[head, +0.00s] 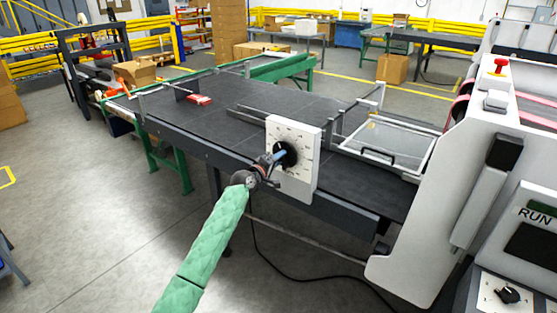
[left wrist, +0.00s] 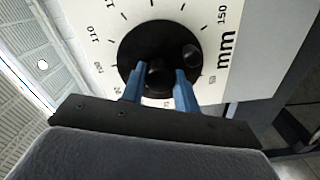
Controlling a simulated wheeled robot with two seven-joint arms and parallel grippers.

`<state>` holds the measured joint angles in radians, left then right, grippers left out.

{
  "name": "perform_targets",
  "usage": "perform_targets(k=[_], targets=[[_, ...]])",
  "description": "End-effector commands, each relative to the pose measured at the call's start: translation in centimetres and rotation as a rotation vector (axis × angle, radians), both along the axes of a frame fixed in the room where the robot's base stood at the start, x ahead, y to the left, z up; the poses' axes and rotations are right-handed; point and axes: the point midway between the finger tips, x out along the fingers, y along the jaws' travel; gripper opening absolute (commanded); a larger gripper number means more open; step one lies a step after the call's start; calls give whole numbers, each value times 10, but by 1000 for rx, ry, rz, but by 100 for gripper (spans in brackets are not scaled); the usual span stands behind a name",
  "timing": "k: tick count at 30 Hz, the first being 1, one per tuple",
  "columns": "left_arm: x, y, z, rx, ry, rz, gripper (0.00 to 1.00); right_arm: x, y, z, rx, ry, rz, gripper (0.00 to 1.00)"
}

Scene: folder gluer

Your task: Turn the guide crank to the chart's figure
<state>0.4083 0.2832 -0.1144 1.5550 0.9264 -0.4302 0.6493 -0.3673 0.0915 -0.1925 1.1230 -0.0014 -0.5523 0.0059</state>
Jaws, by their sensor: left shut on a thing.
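The guide crank (head: 290,150) is a black disc on a white upright dial plate (head: 305,178) at the near side of the dark machine table. In the left wrist view the black crank disc (left wrist: 145,47) fills the middle, with a small round knob (left wrist: 191,55) on its right side. Printed figures such as 110 and 150, and "mm", stand around it. My left gripper (head: 276,159) is at the crank; its blue fingers (left wrist: 158,76) are shut on a dark round part of it. The pointer reading is hidden. No chart is readable. My right gripper is out of view.
The dark machine table (head: 235,110) stretches behind the plate, with a small red object (head: 199,100) on it. A white machine housing (head: 440,180) with a red button (head: 500,63) stands at right. A black cable (head: 290,277) lies on the floor.

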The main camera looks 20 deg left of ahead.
Motion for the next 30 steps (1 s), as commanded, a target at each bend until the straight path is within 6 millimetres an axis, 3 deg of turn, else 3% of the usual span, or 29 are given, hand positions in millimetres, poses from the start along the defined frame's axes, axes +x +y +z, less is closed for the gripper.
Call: perform_targets(k=[4, 5, 7, 8, 20, 30], targets=[[0, 0, -2, 1, 3, 0, 8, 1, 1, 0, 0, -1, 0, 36], [0, 0, -2, 2, 3, 0, 36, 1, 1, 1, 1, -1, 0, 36], [0, 0, -2, 2, 3, 0, 50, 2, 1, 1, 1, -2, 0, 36], [0, 0, -2, 2, 2, 0, 52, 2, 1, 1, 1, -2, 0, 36], [-7, 3, -3, 2, 1, -1, 52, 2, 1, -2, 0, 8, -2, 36], [-51, 19, -4, 2, 0, 1, 52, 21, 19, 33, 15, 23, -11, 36]])
